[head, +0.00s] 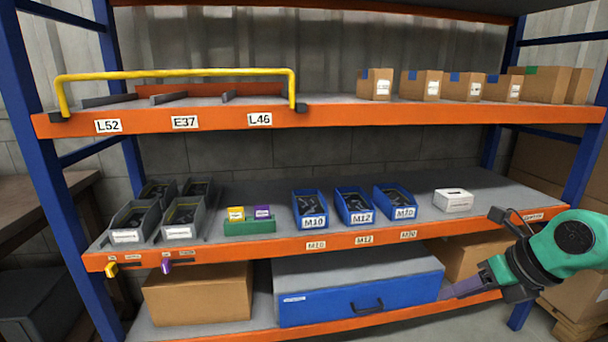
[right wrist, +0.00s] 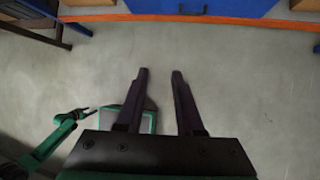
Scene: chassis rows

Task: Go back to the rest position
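My right gripper (head: 462,288) is at the lower right of the head view, in front of the lower shelf. In the right wrist view its two fingers (right wrist: 160,74) stand apart with only bare floor between the tips, so it is open and empty. My left gripper is not in the head view. What looks like my left arm (right wrist: 66,125) shows small at the left of the right wrist view; its fingers are too small to judge.
The rack's middle shelf (head: 345,240) carries grey bins (head: 183,218), blue bins (head: 353,206) and a white box (head: 453,200). A blue drawer unit (head: 360,292) and cardboard boxes (head: 198,293) fill the lower shelf. A yellow rail (head: 175,74) crosses the top shelf. Floor (right wrist: 250,80) is clear before the rack.

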